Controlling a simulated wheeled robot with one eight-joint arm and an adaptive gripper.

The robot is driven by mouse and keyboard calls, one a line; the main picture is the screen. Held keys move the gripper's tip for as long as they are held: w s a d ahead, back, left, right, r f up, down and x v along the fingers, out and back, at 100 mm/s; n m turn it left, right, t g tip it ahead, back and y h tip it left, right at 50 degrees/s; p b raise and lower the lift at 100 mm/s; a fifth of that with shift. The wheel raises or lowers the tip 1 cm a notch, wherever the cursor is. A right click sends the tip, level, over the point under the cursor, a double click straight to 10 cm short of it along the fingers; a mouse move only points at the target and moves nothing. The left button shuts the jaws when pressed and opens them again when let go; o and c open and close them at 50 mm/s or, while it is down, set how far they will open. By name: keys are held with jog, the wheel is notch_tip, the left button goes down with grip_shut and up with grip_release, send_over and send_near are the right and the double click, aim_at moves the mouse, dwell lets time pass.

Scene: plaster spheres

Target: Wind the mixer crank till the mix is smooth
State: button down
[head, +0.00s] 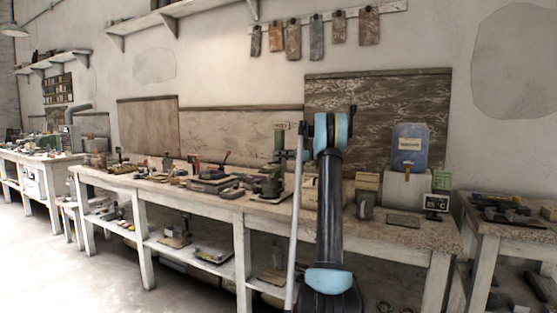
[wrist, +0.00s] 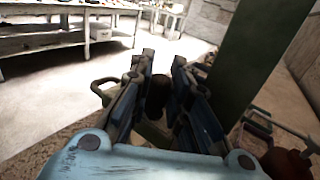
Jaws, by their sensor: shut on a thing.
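In the wrist view my gripper (wrist: 163,74) has its two dark fingers on either side of a dark, rounded crank handle (wrist: 157,97), shut on it. A green upright post (wrist: 262,48) stands just right of the fingers, and greenish bars show below the handle. In the head view a green machine (head: 270,182), seemingly the mixer, stands on the bench left of my arm. My arm hides my gripper there. The mix cannot be made out in either view.
The long workbench (head: 405,228) holds small tools and parts to the left. To the right are a grey block with a blue container (head: 409,146) and a small display (head: 438,205). Another bench (head: 487,228) stands at the far right. The floor in front is clear.

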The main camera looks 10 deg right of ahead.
jog(key=c, duration=1.5)
grip_release()
jog(key=shift+t, duration=0.3)
